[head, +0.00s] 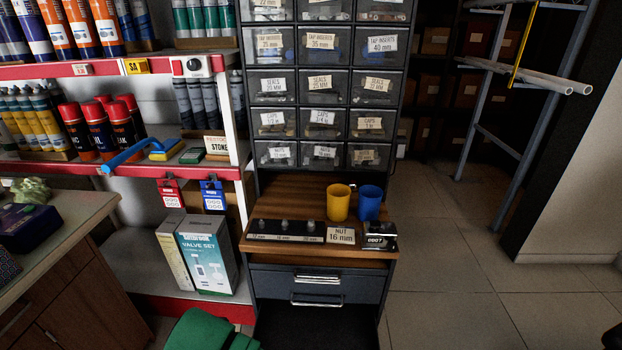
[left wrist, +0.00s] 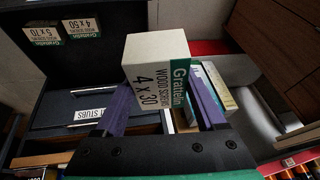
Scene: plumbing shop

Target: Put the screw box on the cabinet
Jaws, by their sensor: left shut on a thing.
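The screw box (left wrist: 158,75), cream with a green side and marked wood screws 4 x 30, shows in the left wrist view. My left gripper (left wrist: 160,92) is shut on it, with a purple finger on each side. The cabinet (head: 318,281) stands in the middle of the head view, with a wooden top, dark drawers below and labelled bins above. A dark drawer front (left wrist: 85,113) shows behind the box in the left wrist view. The held box is not visible in the head view; only a green part of my arm shows there at the bottom.
A yellow cup (head: 339,202), a blue cup (head: 370,203) and a labelled strip (head: 286,231) stand on the cabinet top. Two similar screw boxes (left wrist: 80,28) (left wrist: 43,36) sit on a dark surface. Valve set boxes (head: 207,255) stand left of the cabinet.

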